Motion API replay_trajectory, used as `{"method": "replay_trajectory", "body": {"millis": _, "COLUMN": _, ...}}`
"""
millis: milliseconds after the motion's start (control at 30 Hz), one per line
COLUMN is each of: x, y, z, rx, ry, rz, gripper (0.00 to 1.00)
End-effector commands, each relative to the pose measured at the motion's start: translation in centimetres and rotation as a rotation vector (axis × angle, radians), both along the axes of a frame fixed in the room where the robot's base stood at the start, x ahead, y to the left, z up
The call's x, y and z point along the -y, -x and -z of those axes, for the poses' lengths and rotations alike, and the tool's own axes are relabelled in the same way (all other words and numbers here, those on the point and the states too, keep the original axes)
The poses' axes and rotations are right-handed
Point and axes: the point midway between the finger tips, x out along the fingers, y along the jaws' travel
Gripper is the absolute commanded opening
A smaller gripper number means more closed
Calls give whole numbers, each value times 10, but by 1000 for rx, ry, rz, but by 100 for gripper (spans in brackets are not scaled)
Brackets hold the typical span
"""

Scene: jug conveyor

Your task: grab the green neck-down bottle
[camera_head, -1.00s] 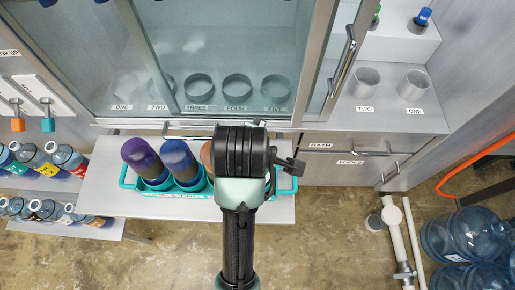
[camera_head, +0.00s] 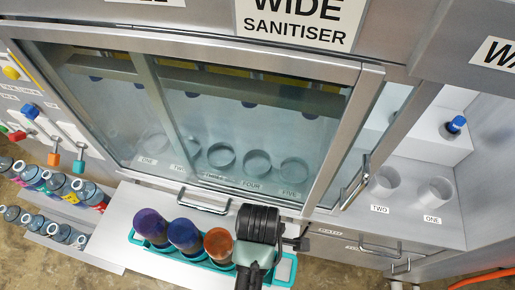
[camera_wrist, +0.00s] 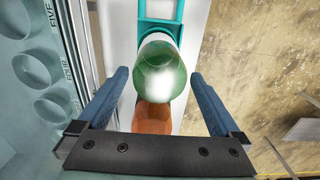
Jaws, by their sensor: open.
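The green bottle (camera_wrist: 163,74) shows in the wrist view, its rounded green end facing the camera, at the end of the row beside an orange bottle (camera_wrist: 153,117). My gripper (camera_wrist: 158,76) is open, with one blue finger on each side of the green bottle in the picture. Whether the fingers are level with it or still above it I cannot tell. In the head view my wrist hides the green bottle. The orange bottle (camera_head: 219,244), a blue bottle (camera_head: 184,235) and a purple bottle (camera_head: 151,225) stand there in a teal carrier (camera_head: 196,261).
The carrier stands on a light shelf (camera_head: 133,245) below the glass-fronted sanitiser cabinet (camera_head: 230,120). A cabinet handle (camera_head: 204,202) is close behind the bottles. Two cup holders (camera_head: 435,192) are at the right.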

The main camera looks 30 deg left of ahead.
Motion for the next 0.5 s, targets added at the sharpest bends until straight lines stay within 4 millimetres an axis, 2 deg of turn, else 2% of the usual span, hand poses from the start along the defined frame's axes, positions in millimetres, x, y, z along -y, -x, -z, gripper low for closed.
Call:
{"method": "replay_trajectory", "body": {"millis": 100, "x": 0, "y": 0, "z": 13, "rx": 0, "ry": 0, "rz": 0, "gripper": 100}}
{"method": "replay_trajectory", "body": {"millis": 333, "x": -2, "y": 0, "z": 26, "rx": -1, "ry": 0, "rz": -1, "gripper": 100}}
{"method": "replay_trajectory", "body": {"millis": 500, "x": -5, "y": -1, "z": 47, "rx": -1, "ry": -1, "rz": 0, "gripper": 100}}
